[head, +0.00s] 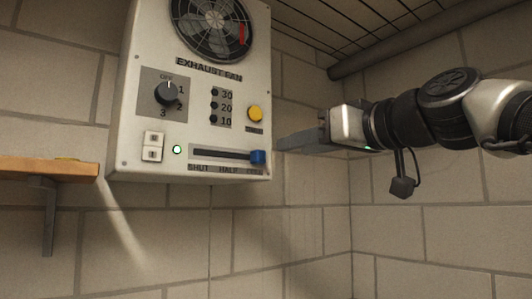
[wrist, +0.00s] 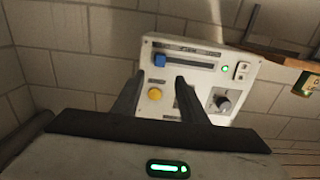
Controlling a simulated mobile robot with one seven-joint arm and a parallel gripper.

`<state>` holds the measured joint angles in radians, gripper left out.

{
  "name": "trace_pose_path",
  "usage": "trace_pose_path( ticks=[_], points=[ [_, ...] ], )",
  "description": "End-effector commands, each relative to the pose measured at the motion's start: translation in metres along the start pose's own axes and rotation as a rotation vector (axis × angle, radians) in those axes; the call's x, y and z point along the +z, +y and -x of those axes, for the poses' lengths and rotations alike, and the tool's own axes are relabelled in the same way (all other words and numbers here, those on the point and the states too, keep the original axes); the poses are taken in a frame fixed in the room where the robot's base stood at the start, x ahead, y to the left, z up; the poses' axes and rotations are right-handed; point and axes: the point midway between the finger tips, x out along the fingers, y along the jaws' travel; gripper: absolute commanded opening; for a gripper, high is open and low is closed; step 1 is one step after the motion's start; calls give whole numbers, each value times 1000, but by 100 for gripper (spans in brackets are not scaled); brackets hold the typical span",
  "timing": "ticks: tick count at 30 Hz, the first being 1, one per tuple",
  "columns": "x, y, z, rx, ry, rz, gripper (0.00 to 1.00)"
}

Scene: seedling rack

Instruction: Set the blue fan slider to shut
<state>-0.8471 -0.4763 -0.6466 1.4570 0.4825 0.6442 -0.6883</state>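The blue fan slider (head: 258,157) is at the right end of its dark horizontal slot on the exhaust fan panel (head: 130,120). The labels SHUT and HALF read at the slot's left and middle; the label under the knob is hard to read. My gripper (head: 279,143) is just right of the panel's lower right edge, close to the knob, its fingers pointing left. In the wrist view the panel appears upside down. There the two fingers of my gripper (wrist: 159,76) stand apart with nothing between them, and the blue slider (wrist: 159,60) shows just beyond their tips.
The panel also carries a rotary knob (head: 168,92), a yellow button (head: 255,112), a white rocker switch (head: 153,146) and a lit green lamp (head: 177,150). A wooden shelf (head: 45,169) is at the left. Below the panel is bare block wall.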

Motion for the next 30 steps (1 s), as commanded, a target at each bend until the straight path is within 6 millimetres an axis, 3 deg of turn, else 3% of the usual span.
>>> trace_pose_path(
  ticks=[9,15,21,30],
  points=[
    [-2,-1,-72,-3,-3,0,39],
    [-1,-1,-102,-3,-3,-1,39],
    [0,0,-114,-1,-1,-1,39],
    [1,0,-115,0,-1,-1,36]
  ],
)
